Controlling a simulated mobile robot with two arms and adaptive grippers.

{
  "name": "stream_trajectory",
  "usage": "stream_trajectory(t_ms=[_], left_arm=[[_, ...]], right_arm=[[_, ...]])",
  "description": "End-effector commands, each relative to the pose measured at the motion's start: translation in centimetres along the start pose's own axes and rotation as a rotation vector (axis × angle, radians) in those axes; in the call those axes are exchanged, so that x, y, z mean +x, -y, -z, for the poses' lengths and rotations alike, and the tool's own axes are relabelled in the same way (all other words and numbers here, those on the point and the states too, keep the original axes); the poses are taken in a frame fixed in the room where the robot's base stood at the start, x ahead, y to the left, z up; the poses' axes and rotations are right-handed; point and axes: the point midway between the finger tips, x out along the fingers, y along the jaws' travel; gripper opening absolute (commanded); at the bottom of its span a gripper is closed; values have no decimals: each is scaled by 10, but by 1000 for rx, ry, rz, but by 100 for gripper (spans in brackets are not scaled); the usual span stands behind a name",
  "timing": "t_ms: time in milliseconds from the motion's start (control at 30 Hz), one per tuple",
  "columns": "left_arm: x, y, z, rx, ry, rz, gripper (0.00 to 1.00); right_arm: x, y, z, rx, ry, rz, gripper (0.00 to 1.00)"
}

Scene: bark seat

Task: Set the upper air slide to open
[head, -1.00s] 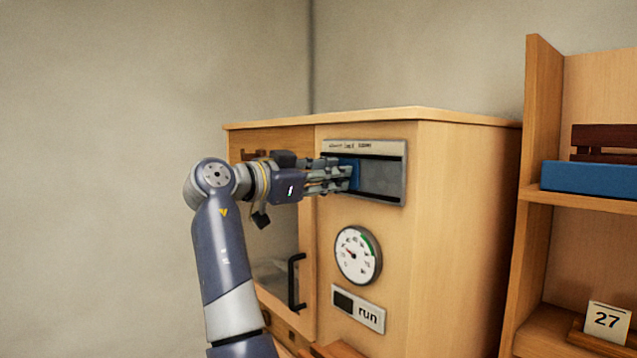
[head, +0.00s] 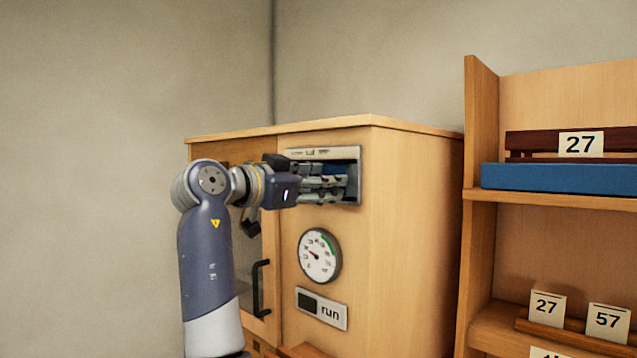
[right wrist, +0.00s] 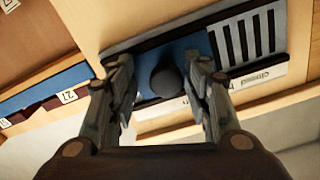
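The upper air slide is a blue plate with a dark round knob (right wrist: 166,81), set in a grey-framed panel (head: 353,152) high on the wooden cabinet. In the right wrist view, dark vent slots (right wrist: 250,38) lie uncovered beside the blue plate, at the end with the upside-down "closed" label (right wrist: 262,78). My right gripper (right wrist: 160,70) is open, with one finger on each side of the knob. The right finger in that view is close to the knob; I cannot tell if it touches. In the head view my right gripper (head: 338,182) covers much of the panel. My left gripper is not in view.
A black handle (head: 260,288) is on the cabinet's door at left. A shelf (head: 545,200) with a blue box and number cards stands to the right.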

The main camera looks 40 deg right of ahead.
Motion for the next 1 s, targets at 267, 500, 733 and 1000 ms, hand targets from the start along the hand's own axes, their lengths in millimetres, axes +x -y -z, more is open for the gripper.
stream_trajectory(t_ms=[267,500,733,1000], left_arm=[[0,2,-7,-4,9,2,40],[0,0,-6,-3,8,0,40],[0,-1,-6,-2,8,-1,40],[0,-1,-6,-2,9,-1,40]], right_arm=[[-3,1,1,1,-2,4,45],[-41,1,1,1,-2,7,45],[-90,0,1,0,-1,4,45],[-118,-1,1,1,-2,1,45]])
